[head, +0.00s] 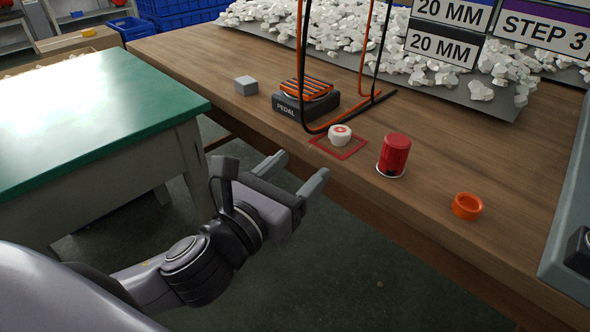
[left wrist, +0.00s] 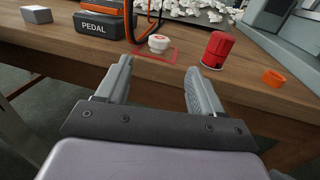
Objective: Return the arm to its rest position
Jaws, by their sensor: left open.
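My left gripper (head: 292,175) is open and empty. It is in front of the wooden table's near edge, over the floor and apart from everything on the table. In the left wrist view its two fingers (left wrist: 158,85) are spread, with nothing between them. The left arm comes in from the lower left of the head view. My right gripper shows in neither view.
On the wooden table (head: 420,222) are a white piece (head: 340,135) inside a red square outline, a red cup (head: 394,155), an orange ring (head: 467,206), a pedal (head: 306,99) and a grey block (head: 246,85). A green-topped table (head: 90,115) stands left.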

